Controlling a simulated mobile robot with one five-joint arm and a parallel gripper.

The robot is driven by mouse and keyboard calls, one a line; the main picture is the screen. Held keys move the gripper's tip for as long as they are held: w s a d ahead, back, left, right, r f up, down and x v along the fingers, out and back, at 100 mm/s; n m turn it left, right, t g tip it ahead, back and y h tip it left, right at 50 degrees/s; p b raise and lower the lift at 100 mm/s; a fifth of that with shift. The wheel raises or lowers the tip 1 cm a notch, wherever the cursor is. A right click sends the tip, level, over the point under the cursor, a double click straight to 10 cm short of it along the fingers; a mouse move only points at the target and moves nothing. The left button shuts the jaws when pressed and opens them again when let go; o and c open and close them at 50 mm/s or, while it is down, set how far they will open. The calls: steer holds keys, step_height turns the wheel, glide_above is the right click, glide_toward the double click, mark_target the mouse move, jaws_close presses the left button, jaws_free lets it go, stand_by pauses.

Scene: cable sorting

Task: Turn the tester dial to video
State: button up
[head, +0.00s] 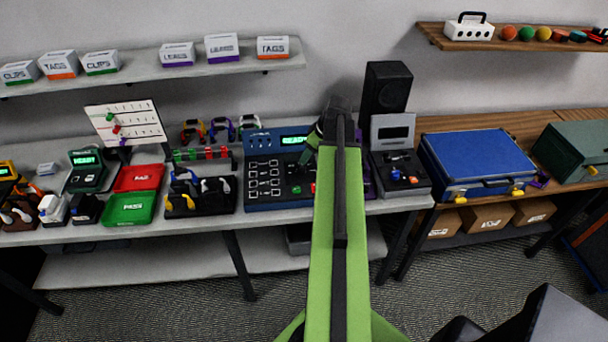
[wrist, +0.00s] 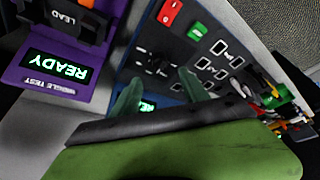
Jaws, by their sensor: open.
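The blue tester (head: 262,143) stands on the grey bench with its lit READY display (head: 294,140); my arm covers its right part in the head view. In the wrist view the tester panel (wrist: 181,62) shows a dark dial (wrist: 155,63) ringed by small white marks; its setting is too small to read. My gripper (wrist: 160,90) is open, its two green fingers apart over the panel near the dial, with nothing visible between them. I cannot tell whether a finger touches the panel. In the head view the fingers are mostly hidden behind my arm.
A purple wiggle-test box (wrist: 52,78) stands beside the tester. The panel has a red button (wrist: 171,13) and a green button (wrist: 197,31). Left of the tester are a black cable holder (head: 202,205) and a green PASS tray (head: 128,208). A black speaker (head: 387,88) stands behind.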

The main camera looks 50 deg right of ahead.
mark_target(301, 168)
steer(key=b+x, duration=0.7)
steer(key=x, duration=0.2)
steer(key=shift+f, duration=0.25)
steer(key=shift+r, duration=0.15)
steer(key=shift+c, duration=0.4)
